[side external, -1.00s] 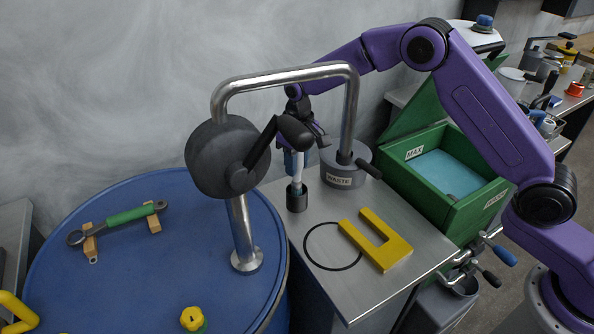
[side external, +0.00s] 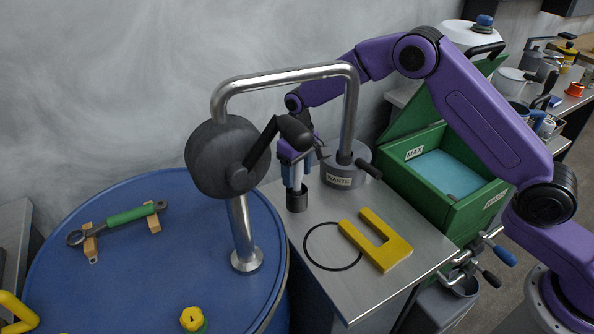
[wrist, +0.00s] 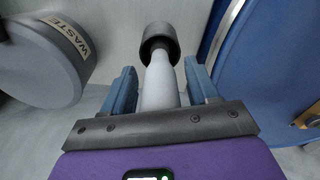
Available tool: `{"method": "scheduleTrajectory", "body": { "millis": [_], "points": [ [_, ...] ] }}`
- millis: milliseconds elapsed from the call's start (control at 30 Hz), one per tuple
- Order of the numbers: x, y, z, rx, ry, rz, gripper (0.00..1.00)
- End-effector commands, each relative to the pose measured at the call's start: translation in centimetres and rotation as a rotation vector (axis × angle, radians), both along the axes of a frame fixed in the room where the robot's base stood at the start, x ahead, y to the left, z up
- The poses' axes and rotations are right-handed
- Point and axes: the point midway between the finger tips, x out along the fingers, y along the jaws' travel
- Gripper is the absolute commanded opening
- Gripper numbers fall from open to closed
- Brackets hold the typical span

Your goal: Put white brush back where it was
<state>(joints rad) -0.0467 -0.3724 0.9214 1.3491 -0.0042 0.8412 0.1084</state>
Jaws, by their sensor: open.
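The white brush (side external: 297,174) stands upright on the metal bench top, its lower end in or ending in a black cylinder (side external: 297,200); I cannot tell which. In the wrist view its pale shaft (wrist: 159,85) runs between my fingers to the black cylinder (wrist: 160,42). My gripper (wrist: 160,88) is open around the shaft, one blue finger on each side, with a gap visible beside the shaft. In the side view my gripper (side external: 297,168) is partly hidden by the dark lever of the pipe. The bristles are not visible.
The bent steel pipe (side external: 285,76) with a dark round wheel (side external: 222,157) arches close to my gripper. The grey WASTE container (side external: 345,172) stands right of the brush. A yellow U-shaped block (side external: 398,250) and black ring (side external: 310,255) lie in front. The blue drum (side external: 150,265) is left.

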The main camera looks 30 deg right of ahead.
Motion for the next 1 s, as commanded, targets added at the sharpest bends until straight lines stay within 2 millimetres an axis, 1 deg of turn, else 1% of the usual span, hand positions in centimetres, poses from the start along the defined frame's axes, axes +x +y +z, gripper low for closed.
{"method": "scheduleTrajectory", "body": {
  "millis": [167,500,600,700,800,1000],
  "points": [
    [0.0,0.0,1.7,0.001,-0.004,0.0,0.59],
    [-0.1,0.0,8.4,0.002,-0.004,0.0,0.59],
    [-0.2,0.0,10.0,0.001,-0.004,0.0,0.59],
    [-0.2,-0.1,11.1,0.001,-0.003,0.0,0.59],
    [-0.3,-0.1,11.9,0.001,-0.002,-0.001,0.59],
    [-0.3,-0.1,12.3,0.0,0.0,0.0,0.59]
  ]
}}
